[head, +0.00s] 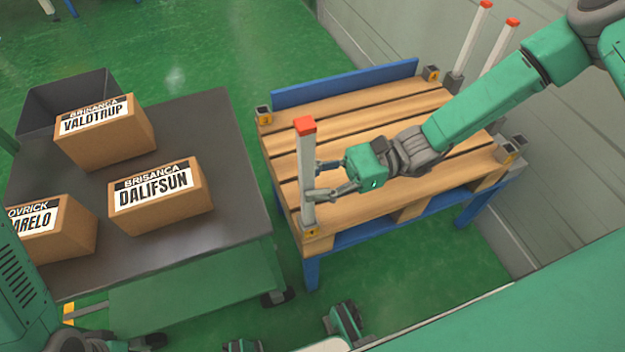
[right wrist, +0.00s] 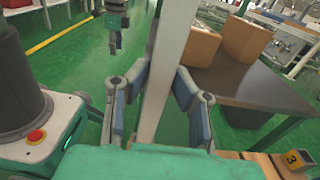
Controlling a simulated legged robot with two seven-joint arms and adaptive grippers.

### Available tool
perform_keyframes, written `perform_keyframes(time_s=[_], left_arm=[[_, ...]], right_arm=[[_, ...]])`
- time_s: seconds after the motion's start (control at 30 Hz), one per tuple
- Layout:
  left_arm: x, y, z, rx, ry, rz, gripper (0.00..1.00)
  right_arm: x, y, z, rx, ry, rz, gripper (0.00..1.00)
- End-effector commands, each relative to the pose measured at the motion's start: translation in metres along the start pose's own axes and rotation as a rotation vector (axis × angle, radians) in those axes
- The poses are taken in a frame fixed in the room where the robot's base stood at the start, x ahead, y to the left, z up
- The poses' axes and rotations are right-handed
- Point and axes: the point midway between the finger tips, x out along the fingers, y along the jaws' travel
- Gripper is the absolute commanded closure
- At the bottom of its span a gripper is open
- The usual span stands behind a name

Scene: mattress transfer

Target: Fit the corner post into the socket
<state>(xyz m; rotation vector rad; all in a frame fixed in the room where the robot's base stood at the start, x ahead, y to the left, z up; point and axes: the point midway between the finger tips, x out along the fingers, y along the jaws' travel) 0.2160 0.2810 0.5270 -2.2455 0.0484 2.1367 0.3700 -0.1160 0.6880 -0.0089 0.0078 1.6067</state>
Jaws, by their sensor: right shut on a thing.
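The corner post (head: 307,165) is a pale grey bar with a red-orange top, standing about upright at the near left corner of the wooden pallet. My right gripper (head: 312,180) is shut on it around mid-height. In the right wrist view the post (right wrist: 168,65) runs between the two fingers (right wrist: 160,105). The near left corner socket (head: 311,233), with a yellow label, is at the post's lower end. I cannot tell whether the post is inside it or just above. A gripper, likely my left one (right wrist: 115,40), hangs in the right wrist view background; its opening is unclear.
The pallet (head: 370,120) lies on a blue frame with further sockets at the far left (head: 264,115), far right (head: 431,73) and near right (head: 508,152). Two more posts (head: 470,38) stand behind it. A grey table (head: 200,120) with cardboard boxes (head: 160,195) stands left.

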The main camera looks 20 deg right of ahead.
Motion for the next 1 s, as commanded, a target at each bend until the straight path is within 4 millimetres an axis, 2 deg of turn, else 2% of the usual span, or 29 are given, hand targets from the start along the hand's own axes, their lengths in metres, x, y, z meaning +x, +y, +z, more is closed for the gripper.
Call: perform_keyframes(time_s=[0.33, 0.37, 0.4, 0.43, 0.77, 0.87, 1.0], left_arm=[[0.007, 0.000, 0.000, 0.000, 0.000, 0.000, 0.56], [0.007, 0.000, 0.000, 0.000, 0.000, 0.000, 0.56], [0.007, 0.000, 0.000, 0.000, 0.000, 0.000, 0.56], [0.006, 0.000, 0.000, 0.000, 0.000, 0.000, 0.56], [0.006, 0.000, 0.002, 0.000, 0.002, 0.000, 0.56], [0.006, 0.000, 0.002, 0.000, 0.002, 0.000, 0.56], [0.006, 0.000, 0.002, 0.000, 0.002, 0.000, 0.56]], right_arm=[[0.000, 0.000, -0.009, -0.001, -0.001, 0.000, 1.00], [0.000, 0.000, -0.008, -0.001, -0.001, 0.000, 0.74], [0.000, 0.000, -0.008, -0.001, -0.001, 0.000, 0.60], [0.000, 0.000, -0.008, -0.001, -0.001, 0.000, 0.56], [-0.002, 0.000, -0.009, 0.000, 0.001, -0.001, 0.56], [-0.011, -0.001, -0.009, 0.000, 0.001, -0.003, 0.56], [-0.036, -0.002, -0.009, -0.002, 0.002, -0.005, 0.56]])
